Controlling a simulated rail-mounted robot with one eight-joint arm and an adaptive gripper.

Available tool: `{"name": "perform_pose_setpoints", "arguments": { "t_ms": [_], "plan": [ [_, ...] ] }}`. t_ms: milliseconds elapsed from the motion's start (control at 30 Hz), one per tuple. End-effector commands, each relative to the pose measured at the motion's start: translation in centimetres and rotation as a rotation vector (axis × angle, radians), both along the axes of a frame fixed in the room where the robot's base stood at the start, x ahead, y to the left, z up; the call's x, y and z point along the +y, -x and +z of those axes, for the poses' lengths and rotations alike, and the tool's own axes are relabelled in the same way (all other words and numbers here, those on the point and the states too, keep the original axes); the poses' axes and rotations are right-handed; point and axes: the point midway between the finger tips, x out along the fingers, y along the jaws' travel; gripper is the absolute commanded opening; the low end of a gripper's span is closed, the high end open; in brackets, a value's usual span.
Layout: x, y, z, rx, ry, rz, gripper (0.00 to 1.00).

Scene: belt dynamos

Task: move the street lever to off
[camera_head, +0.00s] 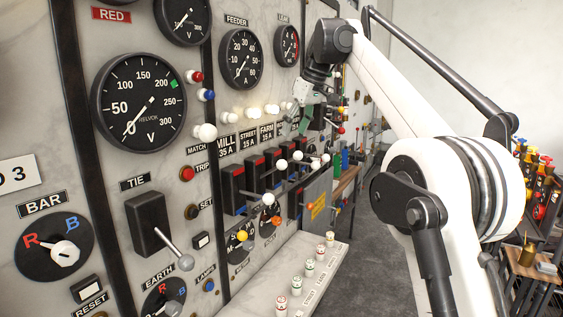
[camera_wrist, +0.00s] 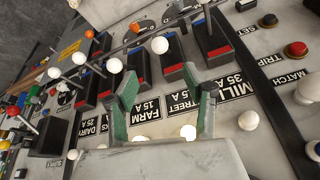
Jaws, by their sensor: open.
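The street lever (camera_head: 282,164) is a rod with a white ball end, standing out from a black switch block (camera_head: 255,178) under the STREET 15 A label (camera_head: 247,139). In the wrist view the white ball of what looks like this lever (camera_wrist: 160,45) stands in front of its block (camera_wrist: 172,62), which has a red band near the label and a blue one farther off. My gripper (camera_head: 301,108) is open and empty in front of the panel, above the lever row. In the wrist view its green-padded fingers (camera_wrist: 168,92) straddle the STREET label, apart from the ball.
The mill lever (camera_head: 268,199) beside it hangs lower. The farm lever (camera_wrist: 114,65) and others stand close on the opposite side. White bulbs (camera_head: 272,109) and a red push button (camera_wrist: 296,49) stick out nearby. A ledge with knobs (camera_head: 309,264) lies below.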

Motion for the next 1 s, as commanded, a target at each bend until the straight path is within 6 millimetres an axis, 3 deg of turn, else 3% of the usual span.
{"name": "perform_pose_setpoints", "arguments": {
  "t_ms": [700,1000],
  "plan": [
    [3.5,-2.5,-10.4,-0.001,-0.001,0.0,0.47],
    [4.1,-3.0,-12.4,0.0,-0.001,-0.001,0.47]
  ]
}}
